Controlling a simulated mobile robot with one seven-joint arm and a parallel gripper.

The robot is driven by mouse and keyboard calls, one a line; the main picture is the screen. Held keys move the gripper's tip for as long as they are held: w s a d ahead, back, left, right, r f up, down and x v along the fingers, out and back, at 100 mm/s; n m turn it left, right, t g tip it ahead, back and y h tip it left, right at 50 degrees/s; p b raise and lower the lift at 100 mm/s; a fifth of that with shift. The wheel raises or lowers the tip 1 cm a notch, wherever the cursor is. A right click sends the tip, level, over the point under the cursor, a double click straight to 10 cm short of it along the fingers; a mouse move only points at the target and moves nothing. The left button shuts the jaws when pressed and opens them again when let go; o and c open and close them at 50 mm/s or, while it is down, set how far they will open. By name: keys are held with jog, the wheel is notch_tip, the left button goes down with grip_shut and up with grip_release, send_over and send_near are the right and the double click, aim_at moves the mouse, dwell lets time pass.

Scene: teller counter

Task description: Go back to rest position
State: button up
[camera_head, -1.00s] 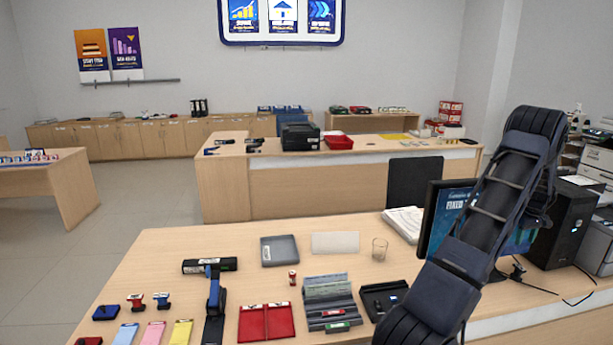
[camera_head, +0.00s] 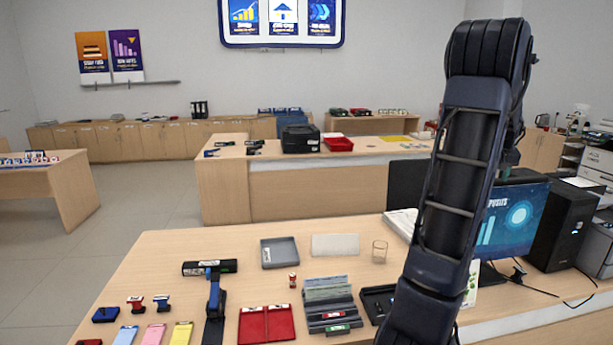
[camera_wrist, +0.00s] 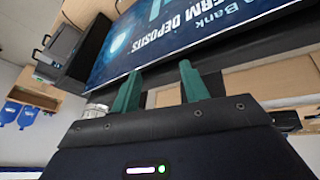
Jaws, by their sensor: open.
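My gripper (camera_wrist: 160,90) shows in the wrist view with its two green fingers apart and nothing between them. Beyond the fingers in that view is the monitor (camera_wrist: 190,35), its screen upside down and tilted. In the head view my arm rises in front of the right part of the counter (camera_head: 165,265), folded high, and covers part of the monitor (camera_head: 515,220). The fingers are mostly hidden behind my arm in the head view.
A black computer tower (camera_head: 567,230) stands right of the monitor. Open floor (camera_head: 140,205) lies at left.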

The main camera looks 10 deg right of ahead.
jog(key=s+a+r+n+t+y, duration=0.1)
jog(key=a+r, duration=0.2)
jog(key=a, duration=1.3)
jog(key=s+a+r+n+y, duration=0.1)
jog(key=a+r, duration=0.1)
jog(key=a, duration=1.4)
jog(key=s+a+f+n+y, duration=0.1)
jog(key=s+a+f, duration=0.1)
jog(key=s+a, duration=0.6)
jog(key=s+a+f+n, duration=0.1)
jog(key=s+a+f, duration=0.2)
jog(key=s+a, duration=0.6)
jog(key=a, duration=0.3)
jog(key=shift+a+n+y, duration=0.2)
jog(key=shift+n+y, duration=0.1)
jog(key=shift+y, duration=0.1)
